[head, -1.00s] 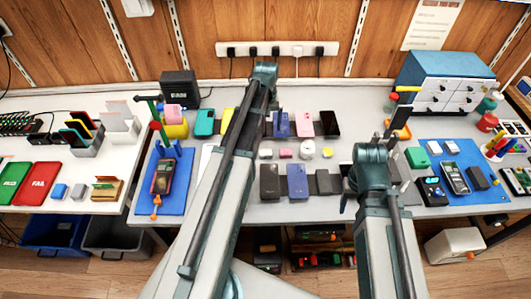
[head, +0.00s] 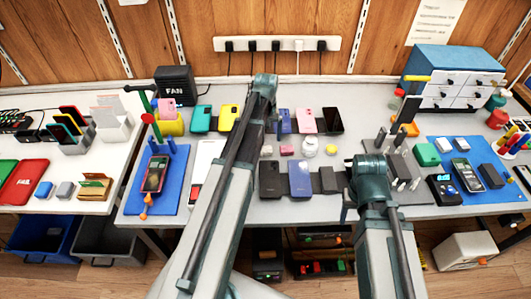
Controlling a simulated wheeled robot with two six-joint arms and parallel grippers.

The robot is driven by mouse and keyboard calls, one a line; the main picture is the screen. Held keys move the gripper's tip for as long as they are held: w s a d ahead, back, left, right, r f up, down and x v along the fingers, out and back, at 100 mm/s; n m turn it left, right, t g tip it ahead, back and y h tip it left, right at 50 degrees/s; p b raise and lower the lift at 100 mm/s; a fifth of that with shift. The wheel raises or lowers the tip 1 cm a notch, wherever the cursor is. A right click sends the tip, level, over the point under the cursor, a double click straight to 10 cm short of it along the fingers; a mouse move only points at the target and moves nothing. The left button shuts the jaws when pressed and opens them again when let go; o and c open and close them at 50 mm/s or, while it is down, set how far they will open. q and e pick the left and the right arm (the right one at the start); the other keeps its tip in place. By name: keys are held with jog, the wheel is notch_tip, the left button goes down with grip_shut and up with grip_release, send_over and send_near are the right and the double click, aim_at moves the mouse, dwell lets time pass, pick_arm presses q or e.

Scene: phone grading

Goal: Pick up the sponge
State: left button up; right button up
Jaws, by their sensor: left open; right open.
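I cannot tell for sure which thing is the sponge. Small block-like things in view are a pink block (head: 287,150) on the middle of the bench and a green block (head: 426,155) at the right. A pink piece (head: 166,103) also sits by a yellow round thing (head: 170,127) at the left. My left arm reaches up to the middle of the bench, across the phone rows. My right arm ends lower, right of the middle, in front of a grey rack.
Phones stand in a back row, including a teal one (head: 201,118); a blue phone (head: 300,178) lies in front. A white jar (head: 310,146) stands between the rows. Blue mats lie left and right; a blue drawer cabinet (head: 455,62) stands at the back right. Bins are below.

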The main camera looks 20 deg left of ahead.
pick_arm(q)
jog(key=f+b, duration=0.4)
jog(key=f, duration=0.1)
jog(key=shift+a+f+b, duration=0.1)
jog(key=shift+a+b, duration=0.1)
jog(key=shift+b, duration=0.15)
jog(key=c, duration=1.4)
jog(key=shift+r, duration=0.25)
notch_tip(320, 180, up, 10)
jog(key=p, duration=1)
jog(key=shift+f, duration=0.1)
